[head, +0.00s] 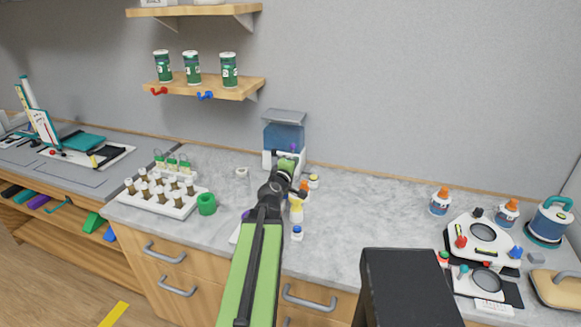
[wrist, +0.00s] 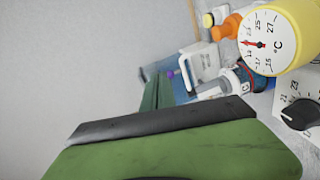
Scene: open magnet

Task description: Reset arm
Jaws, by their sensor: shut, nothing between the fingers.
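My arm reaches forward over the marble counter (head: 345,215) in the head view. My gripper (head: 288,163) is at its far end, in front of the blue and white dispenser-like device (head: 284,135). In the wrist view my gripper (wrist: 155,92) shows as green and dark grey parts, shut and empty. Its tips point toward the blue and white device, but I cannot tell the gap. My arm hides part of the counter and some small items beside it.
A yellow temperature dial (wrist: 275,40) and a black knob (wrist: 298,114) are close on the wrist view's right. A vial rack (head: 162,195) and green mug (head: 207,204) stand left. Shelves hold green cans (head: 192,68). Lab devices (head: 480,240) stand right; the middle-right counter is clear.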

